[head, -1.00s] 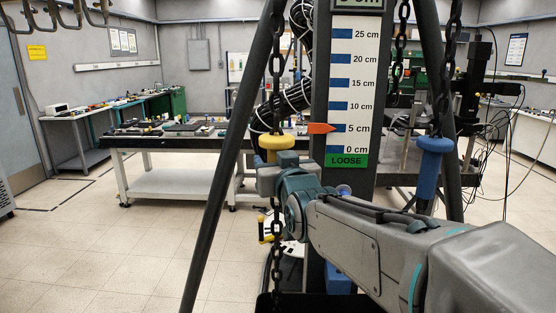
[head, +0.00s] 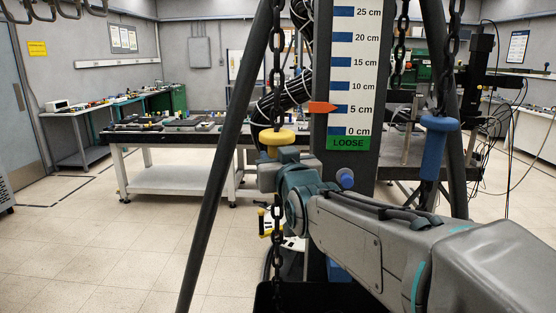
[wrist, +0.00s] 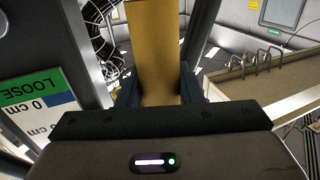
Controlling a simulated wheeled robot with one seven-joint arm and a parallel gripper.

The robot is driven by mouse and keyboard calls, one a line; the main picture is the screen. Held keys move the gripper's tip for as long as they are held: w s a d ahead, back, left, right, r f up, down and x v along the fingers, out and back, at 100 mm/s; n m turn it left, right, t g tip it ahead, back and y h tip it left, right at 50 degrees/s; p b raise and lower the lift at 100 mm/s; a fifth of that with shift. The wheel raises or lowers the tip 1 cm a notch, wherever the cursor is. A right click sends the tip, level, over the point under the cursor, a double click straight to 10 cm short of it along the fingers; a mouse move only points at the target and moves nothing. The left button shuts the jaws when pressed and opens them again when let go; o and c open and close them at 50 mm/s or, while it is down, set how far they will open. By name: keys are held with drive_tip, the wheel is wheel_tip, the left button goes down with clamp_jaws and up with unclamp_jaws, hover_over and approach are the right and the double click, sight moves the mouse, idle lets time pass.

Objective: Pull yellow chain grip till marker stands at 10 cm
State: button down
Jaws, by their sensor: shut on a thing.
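The yellow chain grip (head: 277,137) hangs on the dark chain (head: 277,70) left of the scale board. My gripper (head: 283,158) is shut around its lower part; the flange shows above my jaws. In the wrist view the yellow grip (wrist: 151,50) stands between my two dark fingers. The orange marker (head: 322,108) points at about 5 cm on the scale (head: 353,75). A green label (head: 348,143) below 0 cm reads LOOSE. The display above the scale is out of the picture.
A blue chain grip (head: 434,155) hangs to the right of the board. Dark stand legs (head: 222,160) slope down on both sides. Workbenches (head: 165,140) stand behind; the floor at left is clear.

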wheel_tip(320, 180, down, 17)
drive_tip(key=b, duration=1.6)
drive_tip(key=shift+r, duration=0.25)
